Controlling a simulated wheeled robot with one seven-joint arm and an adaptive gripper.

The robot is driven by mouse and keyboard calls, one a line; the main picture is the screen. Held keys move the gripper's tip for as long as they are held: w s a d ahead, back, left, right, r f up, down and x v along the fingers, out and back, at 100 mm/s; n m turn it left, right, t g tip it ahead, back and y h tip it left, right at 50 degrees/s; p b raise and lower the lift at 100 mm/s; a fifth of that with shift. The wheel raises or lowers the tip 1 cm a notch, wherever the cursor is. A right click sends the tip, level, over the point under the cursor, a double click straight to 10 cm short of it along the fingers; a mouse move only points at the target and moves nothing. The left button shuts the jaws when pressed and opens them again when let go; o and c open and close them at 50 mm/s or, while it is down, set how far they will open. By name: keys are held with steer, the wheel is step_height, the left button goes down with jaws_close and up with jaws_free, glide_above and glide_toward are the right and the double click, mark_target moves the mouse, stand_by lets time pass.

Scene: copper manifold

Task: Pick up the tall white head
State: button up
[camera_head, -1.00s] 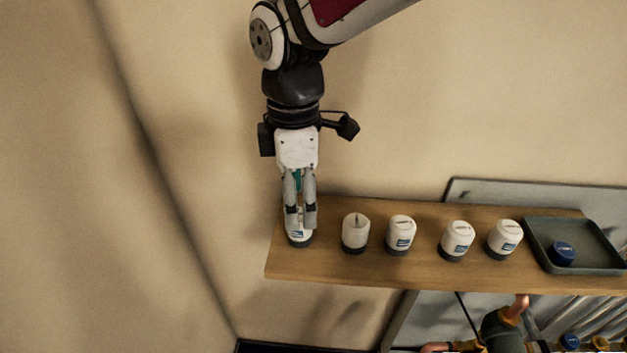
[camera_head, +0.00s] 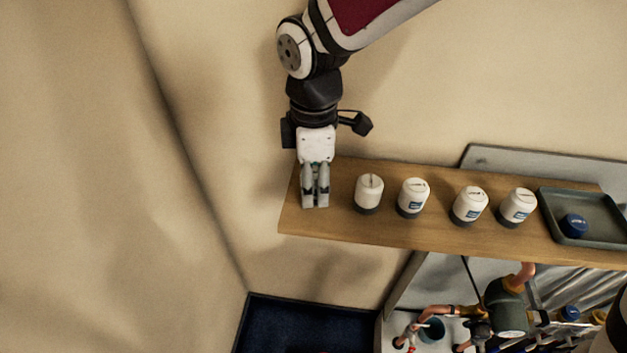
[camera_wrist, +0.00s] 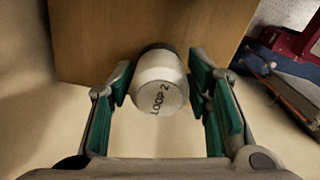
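A white head with a dark base and "LOOP 2" on its top (camera_wrist: 162,88) stands between my finger pads in the wrist view. My gripper (camera_wrist: 160,85) is open around it, with a narrow gap at the left pad; at the right pad I cannot tell if they touch. More white heads stand in a row to the right: one (camera_head: 369,192), a second (camera_head: 413,196), and others. I cannot tell from their heights which is tallest.
The wooden shelf (camera_head: 340,222) has a grey tray (camera_head: 552,228) at its right end with a blue cap (camera_head: 573,225) in it. Pipework with a dark green pump (camera_head: 508,305) lies below. The wall is behind; the shelf's front edge is close to my gripper.

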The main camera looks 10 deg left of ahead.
steer(key=c, duration=0.7)
steer(key=shift+o, duration=0.2)
